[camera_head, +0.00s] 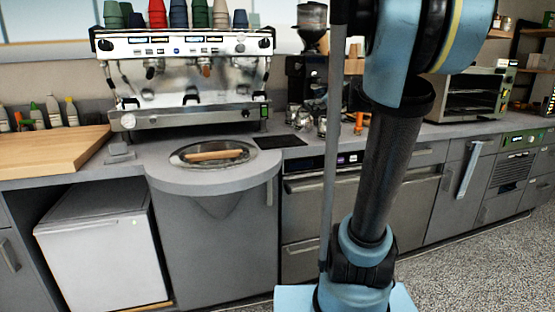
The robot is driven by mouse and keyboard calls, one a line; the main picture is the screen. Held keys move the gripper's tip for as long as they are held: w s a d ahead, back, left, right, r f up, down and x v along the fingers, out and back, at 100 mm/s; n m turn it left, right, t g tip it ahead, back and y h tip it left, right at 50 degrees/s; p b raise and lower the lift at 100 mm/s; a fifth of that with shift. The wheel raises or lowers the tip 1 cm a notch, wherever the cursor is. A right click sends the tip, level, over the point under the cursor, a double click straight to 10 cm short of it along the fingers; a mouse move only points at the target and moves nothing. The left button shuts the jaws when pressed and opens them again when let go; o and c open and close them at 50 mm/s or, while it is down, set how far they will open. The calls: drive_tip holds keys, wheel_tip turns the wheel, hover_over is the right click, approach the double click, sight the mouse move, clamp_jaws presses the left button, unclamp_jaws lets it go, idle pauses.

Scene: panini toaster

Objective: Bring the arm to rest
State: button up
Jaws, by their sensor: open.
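My arm (392,150) stands in the right half of the head view. Its dark tube runs from a blue joint at the bottom edge up to a large blue joint cut off by the top edge. My gripper is not in view, so what is at its jaws cannot be seen. No part of the visible arm clearly touches the counter; its depth relative to the counter is hard to judge.
A grey counter (55,174) runs across the view. An espresso machine (186,75) with cups on top stands at left. Floor (470,255) shows clear at right.

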drive_tip(key=s+a+f+n+g+h, duration=0.1)
drive_tip(key=s+a+f+n+g, duration=0.2)
drive_tip(key=s+f+n, duration=0.45)
drive_tip(key=s+a+f+n+g, duration=0.25)
drive_tip(key=s+f+n, duration=0.25)
drive_tip(key=s+f, duration=0.45)
drive_tip(key=s+d+f+n+g+h, duration=0.2)
drive_tip(key=s+d+f+n+h, duration=0.1)
drive_tip(key=s+f, duration=0.5)
drive_tip(key=s+d+f+n+g+h, duration=0.3)
drive_tip(key=s+d+f+n, duration=0.3)
drive_tip(key=s, duration=0.5)
wheel_tip(320, 180, down, 2)
drive_tip(key=shift+s+d+f+n+g, duration=0.1)
drive_tip(key=shift+s+d+n+g, duration=0.1)
drive_tip(key=shift+s+n+g, duration=0.2)
drive_tip(key=shift+w, duration=0.1)
drive_tip(key=shift+w+f, duration=0.15)
drive_tip(key=shift+w, duration=0.2)
